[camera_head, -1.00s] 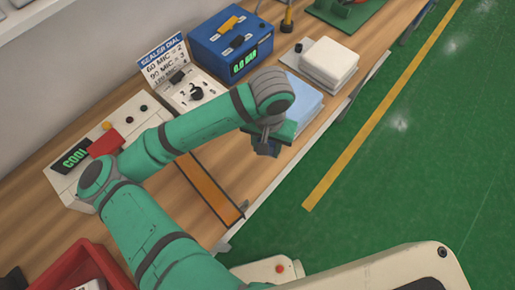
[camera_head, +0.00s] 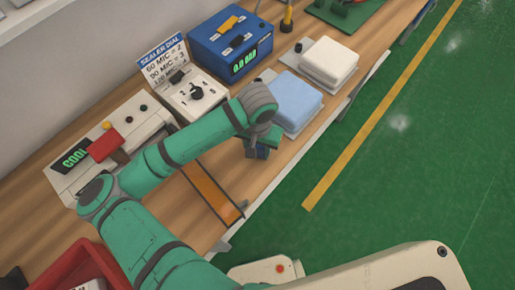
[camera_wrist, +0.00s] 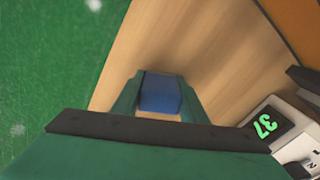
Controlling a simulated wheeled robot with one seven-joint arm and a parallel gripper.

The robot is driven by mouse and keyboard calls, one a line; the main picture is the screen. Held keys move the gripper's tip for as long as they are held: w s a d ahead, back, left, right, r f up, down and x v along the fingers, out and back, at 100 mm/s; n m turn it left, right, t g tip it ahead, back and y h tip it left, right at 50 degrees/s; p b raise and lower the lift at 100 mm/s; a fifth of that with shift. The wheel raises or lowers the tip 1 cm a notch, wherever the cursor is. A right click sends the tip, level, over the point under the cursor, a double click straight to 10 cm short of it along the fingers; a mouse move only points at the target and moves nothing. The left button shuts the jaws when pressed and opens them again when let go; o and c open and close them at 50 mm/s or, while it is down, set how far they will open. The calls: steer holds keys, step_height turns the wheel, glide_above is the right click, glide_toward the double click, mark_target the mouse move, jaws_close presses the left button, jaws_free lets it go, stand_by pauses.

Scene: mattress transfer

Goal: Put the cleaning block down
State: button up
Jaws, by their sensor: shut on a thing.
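The cleaning block (camera_wrist: 160,94) is a small blue block. In the wrist view it sits between the two green fingers of my gripper (camera_wrist: 158,98), which is shut on it. The wood worktop shows beyond it; I cannot tell whether the block touches the surface. In the head view my gripper (camera_head: 260,148) is over the front part of the bench, just left of the light blue folded stack, and the block is mostly hidden there by the wrist.
The light blue stack (camera_head: 295,100) and a white stack (camera_head: 329,60) lie to the right. An orange-brown strip (camera_head: 210,190) lies to the left. The sealer dial box (camera_head: 195,95) and blue box (camera_head: 230,42) stand behind. The bench edge drops to green floor.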

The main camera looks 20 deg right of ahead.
steer(key=shift+f, duration=0.1)
steer(key=o, duration=0.9)
steer(key=shift+o, duration=0.2)
step_height(320, 180, up, 11)
steer(key=shift+w+r, duration=0.1)
steer(key=shift+r, duration=0.55)
